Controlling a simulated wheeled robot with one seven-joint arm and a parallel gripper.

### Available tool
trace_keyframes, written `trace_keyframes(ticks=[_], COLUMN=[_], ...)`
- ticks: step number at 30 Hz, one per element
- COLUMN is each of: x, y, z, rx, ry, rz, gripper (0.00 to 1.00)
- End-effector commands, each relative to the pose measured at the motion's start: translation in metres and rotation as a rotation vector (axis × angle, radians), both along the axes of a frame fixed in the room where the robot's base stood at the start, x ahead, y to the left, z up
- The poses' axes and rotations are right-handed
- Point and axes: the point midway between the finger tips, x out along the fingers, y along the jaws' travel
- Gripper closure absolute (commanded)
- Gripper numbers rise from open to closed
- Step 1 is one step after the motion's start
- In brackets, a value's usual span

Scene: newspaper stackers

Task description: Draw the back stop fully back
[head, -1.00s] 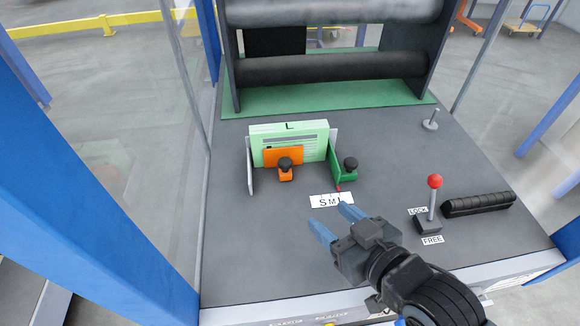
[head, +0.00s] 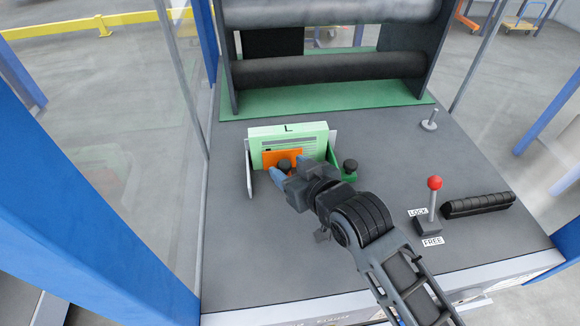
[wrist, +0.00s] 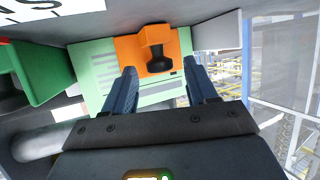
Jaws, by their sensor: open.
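The orange stop plate (head: 272,158) with a black knob (head: 284,164) stands against the near face of the pale green stack marked L (head: 300,134). I take this orange piece to be the back stop. My gripper (head: 288,174) is at the orange stop and partly hides it in the head view.
A grey plate (head: 249,168) stands left of the stack. The red-balled lever (head: 434,184), between LOCK and FREE labels, and a black ribbed bar (head: 478,204) are farther right.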

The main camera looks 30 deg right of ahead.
Motion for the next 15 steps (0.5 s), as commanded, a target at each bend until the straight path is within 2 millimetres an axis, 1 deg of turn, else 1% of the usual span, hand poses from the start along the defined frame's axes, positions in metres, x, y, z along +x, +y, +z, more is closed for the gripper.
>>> trace_keyframes(ticks=[3, 11, 15], x=[0.0054, 0.0061, 0.006], y=[0.0, -0.0001, -0.0001], z=[-0.0021, -0.0027, -0.0028], rx=[0.0, 0.0, 0.0], ry=[0.0, 0.0, 0.0], rz=[0.0, 0.0, 0.0], gripper=[0.43, 0.43, 0.56])
